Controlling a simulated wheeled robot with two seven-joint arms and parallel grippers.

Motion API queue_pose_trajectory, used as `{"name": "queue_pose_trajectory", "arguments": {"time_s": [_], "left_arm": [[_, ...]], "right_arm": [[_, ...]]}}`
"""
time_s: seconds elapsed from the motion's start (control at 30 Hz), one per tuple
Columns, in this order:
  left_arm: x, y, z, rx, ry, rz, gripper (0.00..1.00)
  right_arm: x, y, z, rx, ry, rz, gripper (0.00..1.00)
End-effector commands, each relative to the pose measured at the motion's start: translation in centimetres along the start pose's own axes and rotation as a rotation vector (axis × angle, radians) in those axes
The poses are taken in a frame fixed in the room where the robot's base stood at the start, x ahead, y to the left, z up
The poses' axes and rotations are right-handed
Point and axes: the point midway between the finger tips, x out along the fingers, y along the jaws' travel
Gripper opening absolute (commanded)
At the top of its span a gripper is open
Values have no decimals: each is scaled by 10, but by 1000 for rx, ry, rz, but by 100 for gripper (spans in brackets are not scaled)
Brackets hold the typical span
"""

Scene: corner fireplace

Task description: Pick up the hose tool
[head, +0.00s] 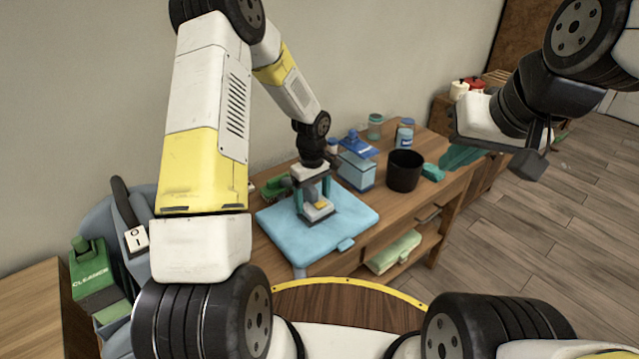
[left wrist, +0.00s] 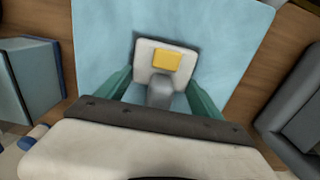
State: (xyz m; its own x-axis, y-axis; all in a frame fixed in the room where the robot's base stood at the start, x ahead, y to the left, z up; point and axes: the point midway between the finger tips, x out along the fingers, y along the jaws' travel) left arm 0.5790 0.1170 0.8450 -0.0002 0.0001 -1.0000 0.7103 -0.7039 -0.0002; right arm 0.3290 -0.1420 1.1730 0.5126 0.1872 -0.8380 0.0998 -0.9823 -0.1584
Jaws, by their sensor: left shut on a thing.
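The hose tool (head: 318,211), a light grey head with a yellow patch and a grey neck, is at the blue folded pad or case on the wooden bench. My left gripper (head: 314,196) points down over it, with a teal finger on each side, shut on the tool. In the left wrist view the hose tool (left wrist: 160,58) shows between the two teal fingers, its neck running under the palm; I cannot tell whether its head is clear of the blue surface. My right gripper (head: 462,155) is at the upper right, away from the tool; its jaw gap is unclear.
The blue pad or case (head: 280,232) lies under the tool. Behind stand a blue box (head: 356,172), a black cup (head: 405,171) and jars (head: 375,126). A green cleaner bottle (head: 95,278) and a grey-blue vacuum (head: 125,210) are at left. Floor is free at right.

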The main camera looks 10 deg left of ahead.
Motion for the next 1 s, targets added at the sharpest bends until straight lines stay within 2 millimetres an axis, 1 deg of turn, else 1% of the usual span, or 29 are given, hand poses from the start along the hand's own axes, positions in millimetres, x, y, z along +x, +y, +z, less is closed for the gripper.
{"name": "queue_pose_trajectory", "arguments": {"time_s": [0.2, 0.27, 0.6, 0.7, 0.8, 0.9, 1.0], "left_arm": [[-30, 0, 1, 1, 3, 2, 25], [-29, -11, 12, 4, 0, -1, 25], [-36, -68, 74, 4, 0, -1, 24], [-38, -82, 89, 2, 1, 0, 24], [-40, -94, 101, 3, 0, 0, 24], [-40, -101, 110, 3, 1, 0, 24], [-41, -106, 115, 1, 0, 0, 24]], "right_arm": [[0, 0, 0, 0, 0, 0, 0], [0, 0, 0, 0, 0, 0, 0], [0, 0, 0, 0, 0, 0, 0], [0, 0, 0, 0, 0, 0, 0], [0, 0, 0, 0, 0, 0, 0], [0, 0, 0, 0, 0, 0, 0], [0, 0, 0, 0, 0, 0, 0]]}}
